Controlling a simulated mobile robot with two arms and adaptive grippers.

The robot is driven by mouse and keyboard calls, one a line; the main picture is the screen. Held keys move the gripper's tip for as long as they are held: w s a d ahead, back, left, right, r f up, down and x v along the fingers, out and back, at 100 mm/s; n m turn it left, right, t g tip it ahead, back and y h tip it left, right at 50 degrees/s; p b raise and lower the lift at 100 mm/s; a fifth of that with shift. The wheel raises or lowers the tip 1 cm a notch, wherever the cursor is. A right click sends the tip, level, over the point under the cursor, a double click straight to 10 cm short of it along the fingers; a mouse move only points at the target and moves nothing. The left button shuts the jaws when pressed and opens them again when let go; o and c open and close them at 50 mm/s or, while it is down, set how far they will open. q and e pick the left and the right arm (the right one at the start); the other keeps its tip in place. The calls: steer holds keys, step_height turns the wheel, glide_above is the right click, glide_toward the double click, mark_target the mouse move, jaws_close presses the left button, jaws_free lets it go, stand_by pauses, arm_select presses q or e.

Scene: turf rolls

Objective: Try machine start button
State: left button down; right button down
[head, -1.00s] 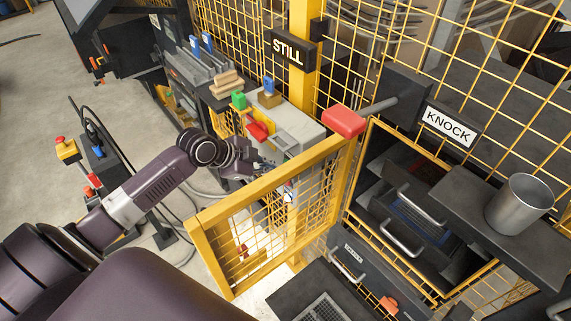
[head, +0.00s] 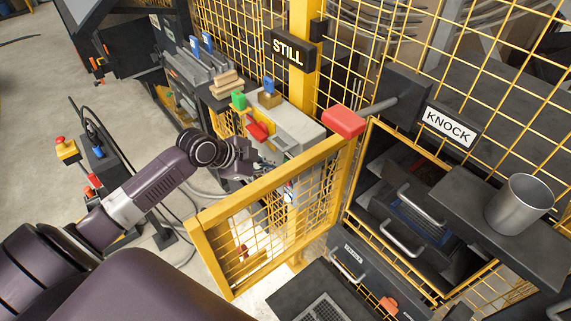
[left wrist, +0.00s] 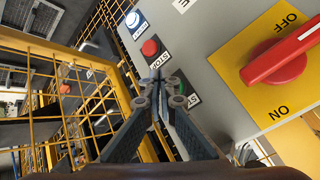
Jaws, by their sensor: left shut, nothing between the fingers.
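The grey control panel (left wrist: 215,60) fills the right of the left wrist view. A green button (left wrist: 182,89) with a white label shows at the fingertips and is partly hidden by them. In the head view my left gripper (head: 258,167) is beside the grey machine box (head: 296,128), behind the gate. My right gripper is not in view.
A red rotary switch (left wrist: 278,62) on a yellow ON/OFF plate is right of the fingers. The open yellow mesh gate (head: 270,225) stands close to my left arm. A STILL sign (head: 289,52) hangs on the yellow post. A metal cup (head: 519,205) stands on a dark shelf.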

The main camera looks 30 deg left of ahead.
arm_select(q)
steer(key=shift+w, duration=0.1)
steer(key=shift+w+d, duration=0.15)
steer(key=shift+w, duration=0.15)
steer(key=shift+w+d, duration=0.2)
steer(key=shift+w, duration=0.2)
stand_by(0.9)
steer(key=shift+s, duration=0.1)
steer(key=shift+s+a+p, duration=0.3)
steer(key=shift+s, duration=0.4)
